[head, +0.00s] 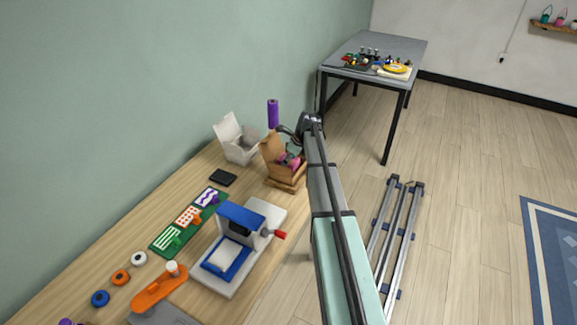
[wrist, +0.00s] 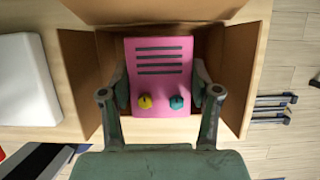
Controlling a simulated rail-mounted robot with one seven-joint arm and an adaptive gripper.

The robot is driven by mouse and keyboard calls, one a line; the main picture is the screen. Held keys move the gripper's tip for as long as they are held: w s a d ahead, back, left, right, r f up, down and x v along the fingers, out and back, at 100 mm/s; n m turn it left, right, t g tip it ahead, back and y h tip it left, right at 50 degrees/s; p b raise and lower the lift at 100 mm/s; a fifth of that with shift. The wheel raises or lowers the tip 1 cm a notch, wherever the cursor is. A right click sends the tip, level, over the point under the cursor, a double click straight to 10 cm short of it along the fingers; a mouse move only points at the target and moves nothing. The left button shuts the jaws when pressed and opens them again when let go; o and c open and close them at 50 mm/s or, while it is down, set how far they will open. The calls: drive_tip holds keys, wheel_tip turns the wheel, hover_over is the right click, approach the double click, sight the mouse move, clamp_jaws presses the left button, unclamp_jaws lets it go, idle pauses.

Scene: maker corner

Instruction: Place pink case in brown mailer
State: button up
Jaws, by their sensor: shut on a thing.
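The pink case (wrist: 160,75) has dark slots and a yellow and a teal knob on its face. My gripper (wrist: 163,90) is shut on it, with one finger on each side. In the wrist view the case is within the opening of the brown mailer (wrist: 82,78), between its open flaps. Whether the case touches the mailer's bottom cannot be told. In the head view the brown mailer (head: 271,150) stands at the far end of the bench, and a bit of the pink case (head: 291,161) shows there. My arm hides part of that area.
A white open box (head: 238,146) stands just left of the mailer, and a purple cylinder (head: 273,113) stands behind. A blue and white press (head: 237,245) is nearer, beside a green board (head: 188,222). A grey table (head: 375,50) stands farther back.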

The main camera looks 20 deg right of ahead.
drive_tip(key=shift+f+p, duration=0.45)
drive_tip(key=shift+f, duration=1.7)
drive_tip(key=shift+f, duration=0.15)
drive_tip(key=o, duration=1.2)
drive_tip(key=b+v, duration=0.3)
drive_tip(key=v, duration=0.9)
drive_tip(key=shift+s+b, duration=0.1)
drive_tip(key=shift+b, duration=0.2)
